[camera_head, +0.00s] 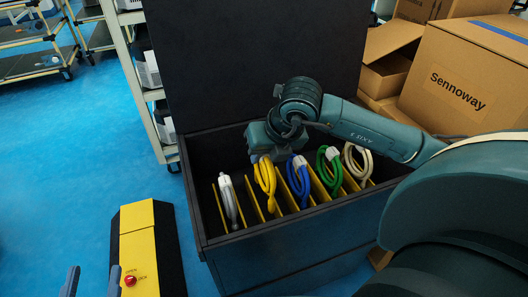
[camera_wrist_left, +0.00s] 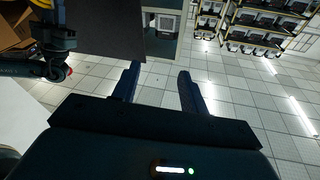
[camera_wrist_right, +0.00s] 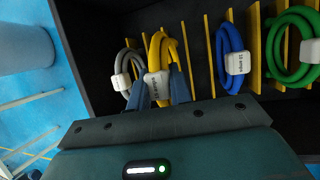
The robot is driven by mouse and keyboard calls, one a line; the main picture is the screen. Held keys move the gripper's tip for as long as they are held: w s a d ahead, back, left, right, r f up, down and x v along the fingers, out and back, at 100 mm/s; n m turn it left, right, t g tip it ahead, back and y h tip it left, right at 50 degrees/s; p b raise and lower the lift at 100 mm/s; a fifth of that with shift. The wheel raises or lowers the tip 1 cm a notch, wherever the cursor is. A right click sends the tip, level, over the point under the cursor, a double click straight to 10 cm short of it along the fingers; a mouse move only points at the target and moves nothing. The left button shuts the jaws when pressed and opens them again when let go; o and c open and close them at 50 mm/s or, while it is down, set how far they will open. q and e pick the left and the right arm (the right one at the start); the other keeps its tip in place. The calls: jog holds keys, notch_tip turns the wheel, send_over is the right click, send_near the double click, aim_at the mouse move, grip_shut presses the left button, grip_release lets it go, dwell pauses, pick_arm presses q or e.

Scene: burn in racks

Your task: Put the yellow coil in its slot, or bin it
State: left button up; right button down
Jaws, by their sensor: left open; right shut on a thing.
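The yellow coil (camera_head: 266,176) is in the dark rack box (camera_head: 290,231), between the grey-white coil (camera_head: 229,199) and the blue coil (camera_head: 298,181). Yellow dividers stand on both sides of it. My right gripper (camera_wrist_right: 159,88) is shut on the white tag of the yellow coil (camera_wrist_right: 157,48), and points down into the box. I cannot tell whether the coil touches the slot floor. My left gripper (camera_head: 91,283) is open and empty, low at the left in the head view; its fingers also show in the left wrist view (camera_wrist_left: 158,82).
A green coil (camera_head: 329,168) and a cream coil (camera_head: 357,162) stand farther right in the box. A yellow and black unit (camera_head: 138,249) with a red button is on the left. The raised dark lid (camera_head: 255,62) stands behind. Cardboard boxes (camera_head: 472,77) fill the right.

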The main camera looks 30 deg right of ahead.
aim_at(260, 177)
jog(key=shift+f+b, duration=1.6)
jog(key=shift+f, duration=0.65)
jog(key=shift+f+b, duration=0.25)
jog(key=shift+b, duration=0.2)
pick_arm(q)
jog(key=shift+w+d+n+h, duration=0.15)
jog(key=shift+d+n+h, duration=0.25)
jog(key=shift+n+h, duration=0.1)
jog(key=shift+f+b, duration=0.45)
jog(key=shift+f, duration=0.05)
pick_arm(e)
jog(key=shift+f, duration=0.4)
jog(key=c, duration=1.2)
grip_release()
